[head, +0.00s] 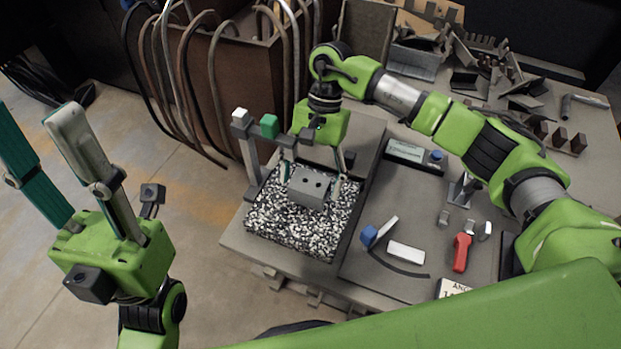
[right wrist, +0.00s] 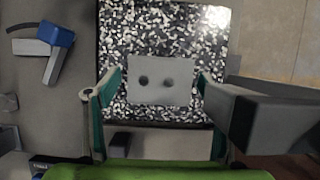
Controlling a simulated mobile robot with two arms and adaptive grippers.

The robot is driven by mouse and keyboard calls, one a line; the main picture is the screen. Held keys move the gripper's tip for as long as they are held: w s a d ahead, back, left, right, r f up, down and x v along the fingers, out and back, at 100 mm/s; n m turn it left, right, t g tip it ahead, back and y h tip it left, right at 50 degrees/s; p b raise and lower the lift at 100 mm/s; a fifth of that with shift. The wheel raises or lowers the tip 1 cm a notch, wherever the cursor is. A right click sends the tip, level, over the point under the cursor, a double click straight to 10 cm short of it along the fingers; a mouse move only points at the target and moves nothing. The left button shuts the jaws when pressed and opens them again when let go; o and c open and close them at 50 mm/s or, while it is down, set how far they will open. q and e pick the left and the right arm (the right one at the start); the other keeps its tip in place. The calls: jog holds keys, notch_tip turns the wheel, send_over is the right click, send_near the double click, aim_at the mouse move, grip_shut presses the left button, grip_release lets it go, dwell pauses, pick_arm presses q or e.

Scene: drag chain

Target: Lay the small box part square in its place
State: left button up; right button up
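The small box part (head: 310,187) is a grey block with two round holes. It is over the speckled black-and-white bed (head: 270,226), and seems to rest on it. My right gripper (head: 312,183) points down with one finger on each side of the box. In the right wrist view, the box (right wrist: 160,84) lies between the teal fingers (right wrist: 161,75), with narrow strips of speckle between it and the fingertips, so the gripper looks open. My left gripper (head: 38,120) is raised over the floor at the left, empty, with its fingers wide apart.
A post with white and green blocks (head: 268,127) stands at the bed's far left. Right of the bed, the grey table holds a blue-ended part (head: 370,235), a white block (head: 406,253), a red tool (head: 461,252) and a meter (head: 412,154). Metal scraps (head: 480,70) lie behind.

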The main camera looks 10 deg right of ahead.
jog(key=v, duration=1.2)
jog(key=shift+a+r, duration=0.1)
